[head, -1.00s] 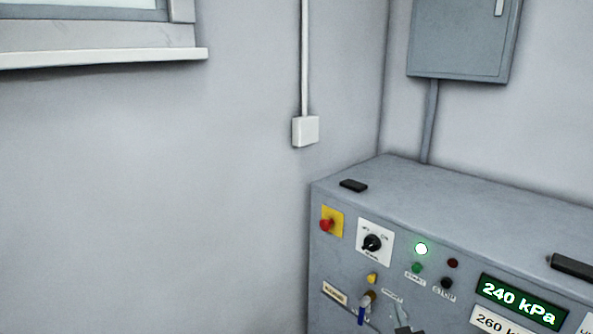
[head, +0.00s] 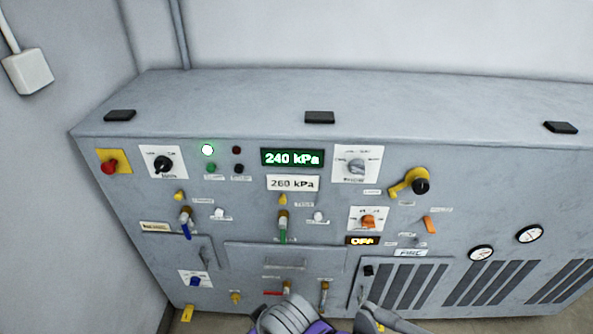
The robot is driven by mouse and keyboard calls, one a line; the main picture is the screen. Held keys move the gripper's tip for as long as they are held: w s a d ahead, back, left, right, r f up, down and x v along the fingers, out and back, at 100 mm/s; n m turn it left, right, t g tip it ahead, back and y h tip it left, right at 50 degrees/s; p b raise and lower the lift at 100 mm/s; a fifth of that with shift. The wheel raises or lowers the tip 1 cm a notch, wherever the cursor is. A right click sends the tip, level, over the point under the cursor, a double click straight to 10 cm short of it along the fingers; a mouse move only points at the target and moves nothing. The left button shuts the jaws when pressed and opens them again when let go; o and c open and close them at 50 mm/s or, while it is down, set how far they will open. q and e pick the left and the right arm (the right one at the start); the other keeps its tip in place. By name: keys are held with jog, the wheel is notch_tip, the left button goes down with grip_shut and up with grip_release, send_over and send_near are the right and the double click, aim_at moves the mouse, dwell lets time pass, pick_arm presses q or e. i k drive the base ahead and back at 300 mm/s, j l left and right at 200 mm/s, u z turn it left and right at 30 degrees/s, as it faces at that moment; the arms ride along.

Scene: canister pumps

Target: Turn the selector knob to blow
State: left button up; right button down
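A large grey machine panel (head: 330,120) fills the head view and carries several knobs. A black knob (head: 163,163) sits on a white plate at upper left. A grey knob (head: 356,166) sits on a white plate right of the 240 kPa display. An orange knob (head: 368,221) sits on a smaller white plate, above an orange-lit readout. A blue knob (head: 195,281) sits on a white plate at lower left. The lettering is too small to tell which one carries blow. Grey and purple parts of my arms show at the bottom edge; no fingertips show.
A red button (head: 109,168) on a yellow plate is at upper left. A black-ended yellow lever (head: 419,186) sticks out at right. Coloured valve handles, including a green one (head: 283,228), stick out in the middle. Two gauges (head: 480,253) are at lower right.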

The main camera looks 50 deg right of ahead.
aim_at(357, 166)
jog(key=j+z, duration=0.1)
jog(key=z, duration=2)
